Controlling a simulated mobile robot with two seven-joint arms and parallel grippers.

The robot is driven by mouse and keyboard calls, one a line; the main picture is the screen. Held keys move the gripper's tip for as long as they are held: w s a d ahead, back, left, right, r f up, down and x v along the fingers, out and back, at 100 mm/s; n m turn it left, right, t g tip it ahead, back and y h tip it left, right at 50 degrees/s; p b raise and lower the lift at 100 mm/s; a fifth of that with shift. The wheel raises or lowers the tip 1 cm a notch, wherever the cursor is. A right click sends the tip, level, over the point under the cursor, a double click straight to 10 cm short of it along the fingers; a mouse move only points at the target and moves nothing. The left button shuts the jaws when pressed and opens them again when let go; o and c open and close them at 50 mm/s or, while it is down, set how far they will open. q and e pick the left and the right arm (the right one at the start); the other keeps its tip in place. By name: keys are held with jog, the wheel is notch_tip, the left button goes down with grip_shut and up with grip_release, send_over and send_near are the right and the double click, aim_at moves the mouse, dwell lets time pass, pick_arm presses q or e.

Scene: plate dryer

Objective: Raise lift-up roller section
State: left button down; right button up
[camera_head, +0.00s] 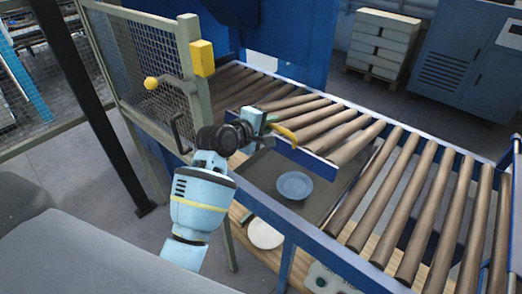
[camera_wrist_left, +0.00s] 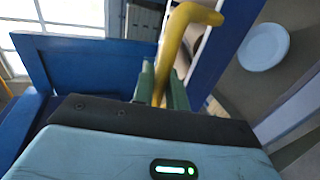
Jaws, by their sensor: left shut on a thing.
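The lift-up roller section (camera_head: 315,118) has brown rollers and a blue side rail (camera_head: 306,158). It stands apart from the fixed rollers at the right, with an opening under its near side. Its yellow handle (camera_head: 284,132) sticks out on the near side and also shows as a bent yellow bar in the left wrist view (camera_wrist_left: 186,25). My left gripper (camera_head: 268,122) is at this handle, and its green fingers (camera_wrist_left: 162,88) are shut around the bar. The fingertips are small and partly hidden in the head view. My right gripper is not in view.
A light-blue plate (camera_head: 294,185) lies in the opening below the section. A white plate (camera_head: 265,233) is on a lower wooden shelf. Fixed rollers (camera_head: 410,200) run at the right. A mesh gate (camera_head: 140,65) with a yellow knob (camera_head: 151,83) stands left of my arm.

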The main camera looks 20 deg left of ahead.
pick_arm(q)
jog(key=w+d+r, duration=0.2)
jog(key=w+r, duration=0.3)
jog(key=r, duration=0.3)
jog(key=w+d+r+g, duration=0.1)
jog(key=w+d+r, duration=0.1)
jog(key=w+r, duration=0.3)
jog(key=shift+w+r+y, duration=0.3)
jog(key=shift+r, duration=2)
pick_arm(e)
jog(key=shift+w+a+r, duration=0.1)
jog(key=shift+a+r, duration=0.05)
